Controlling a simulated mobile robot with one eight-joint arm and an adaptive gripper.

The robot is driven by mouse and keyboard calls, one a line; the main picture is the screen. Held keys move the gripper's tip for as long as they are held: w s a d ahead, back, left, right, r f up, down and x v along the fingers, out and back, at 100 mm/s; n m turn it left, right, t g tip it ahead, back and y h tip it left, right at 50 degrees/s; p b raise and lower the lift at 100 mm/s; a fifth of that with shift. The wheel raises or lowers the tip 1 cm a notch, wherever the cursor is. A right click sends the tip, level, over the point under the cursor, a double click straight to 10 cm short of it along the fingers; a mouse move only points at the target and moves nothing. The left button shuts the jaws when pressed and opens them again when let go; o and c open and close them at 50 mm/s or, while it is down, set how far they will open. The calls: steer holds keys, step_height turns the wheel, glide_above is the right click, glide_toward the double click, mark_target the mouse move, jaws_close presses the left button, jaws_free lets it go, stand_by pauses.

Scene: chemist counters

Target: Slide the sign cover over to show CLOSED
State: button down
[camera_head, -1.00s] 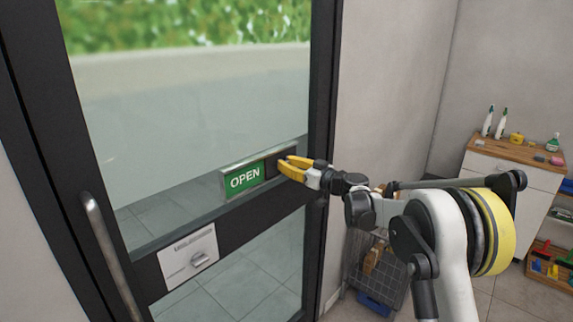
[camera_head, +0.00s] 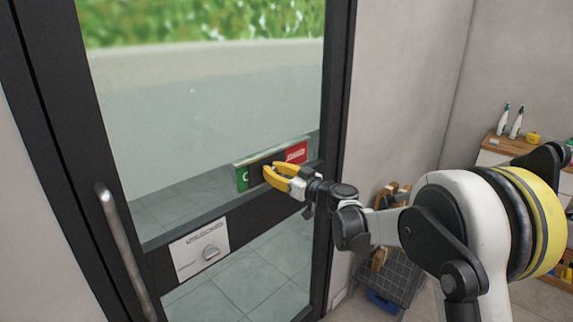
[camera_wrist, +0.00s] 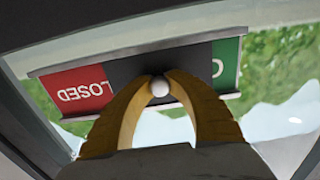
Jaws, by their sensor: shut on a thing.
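The sign (camera_head: 240,178) is fixed on the glass door above the dark cross rail. Its dark sliding cover (camera_head: 257,171) sits around the middle of the sign. A green strip with one letter shows left of the cover, and a red part (camera_head: 297,153) shows on the right. In the wrist view the picture is turned over: the red part (camera_wrist: 80,90) reads "LOSED" and the green part (camera_wrist: 226,68) shows one letter. My gripper (camera_head: 268,172) has its yellow fingers shut on the cover's round pale knob (camera_wrist: 160,87).
The black door frame (camera_head: 338,120) stands right of the sign. A wire basket (camera_head: 385,270) stands on the floor at the right.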

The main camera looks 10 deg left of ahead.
steer(key=shift+s+a+f, duration=0.1)
steer(key=shift+s+a, duration=1.15)
steer(key=shift+s, duration=0.25)
steer(key=c, duration=1.5)
jaws_free()
steer(key=shift+s, duration=0.1)
steer(key=shift+c, duration=0.2)
steer(key=o, duration=0.3)
steer(key=shift+s, duration=0.2)
steer(key=shift+w, duration=0.15)
glide_toward(258, 172)
steer(key=v, duration=0.3)
steer(key=shift+s+d, duration=0.2)
steer(key=shift+s, duration=0.05)
